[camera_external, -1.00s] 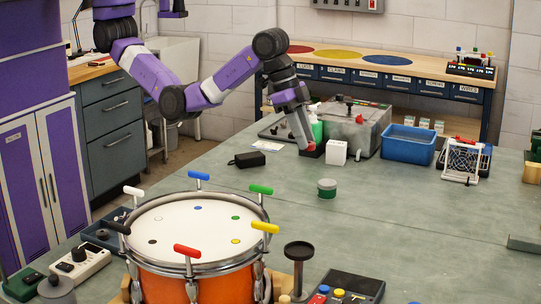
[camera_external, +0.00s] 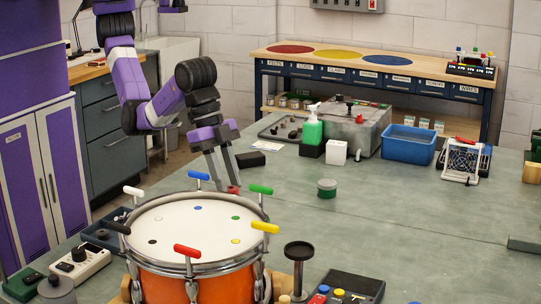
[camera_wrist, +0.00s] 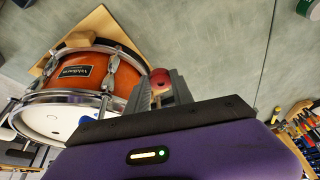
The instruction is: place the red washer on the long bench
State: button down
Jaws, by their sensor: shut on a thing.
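A small red round piece (camera_external: 233,189), which looks like the red washer, is held at the tips of my gripper (camera_external: 229,188). My gripper is shut on it and points down, just behind the drum's far rim in the external view. In the wrist view the red washer (camera_wrist: 160,79) shows between the two grey fingers, partly covered by them. The washer is near the grey-green bench top (camera_external: 390,215); I cannot tell its height above it. A long wood-topped bench (camera_external: 440,72) with red, yellow and blue discs stands at the back wall.
An orange drum (camera_external: 198,280) with coloured T-handles around its rim is close in front of my gripper. A black block (camera_external: 250,160), a green bottle (camera_external: 312,130), a white cube (camera_external: 336,152), a blue bin (camera_external: 408,147) and a green jar (camera_external: 327,188) stand farther off. The bench's middle right is clear.

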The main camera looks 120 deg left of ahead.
notch_tip(320, 180, down, 14)
jog(key=shift+r+p, duration=0.1)
jog(key=shift+p, duration=0.2)
dwell(0.3)
jog(key=c, duration=1.1)
grip_release()
jog(key=shift+f, duration=0.2)
jog(key=shift+r, duration=0.1)
jog(key=v, duration=1.2)
jog(key=shift+r, duration=0.1)
